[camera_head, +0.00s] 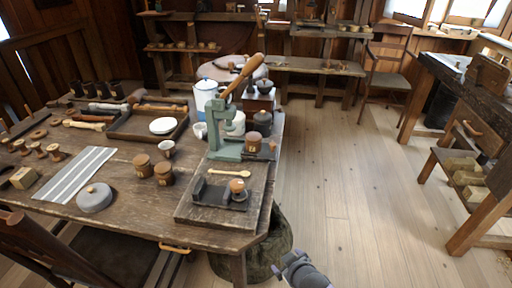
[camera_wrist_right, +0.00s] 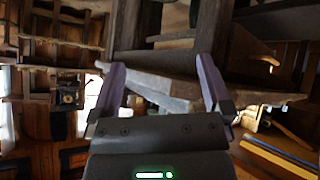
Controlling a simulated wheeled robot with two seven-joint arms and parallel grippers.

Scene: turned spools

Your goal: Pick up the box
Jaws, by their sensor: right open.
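A small tan box (camera_head: 24,177) sits at the left end of the wooden table, beside a striped cloth. Several similar tan blocks (camera_head: 464,178) lie on the low bench at the right; I cannot tell which one is the box meant. My right gripper (camera_wrist_right: 160,68) is open and empty in the right wrist view, with its two fingers spread apart. A grey part of my arm shows at the bottom of the head view, well away from the tan box. No box shows clearly in the right wrist view. My left gripper is not in view.
The wooden table (camera_head: 130,215) carries a green press (camera_head: 226,130), jars, a dark tray (camera_head: 131,127) and spools. A chair (camera_head: 30,240) stands at its front left and a dark sack (camera_head: 265,252) under its right corner. The floor (camera_head: 345,180) to the right is clear.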

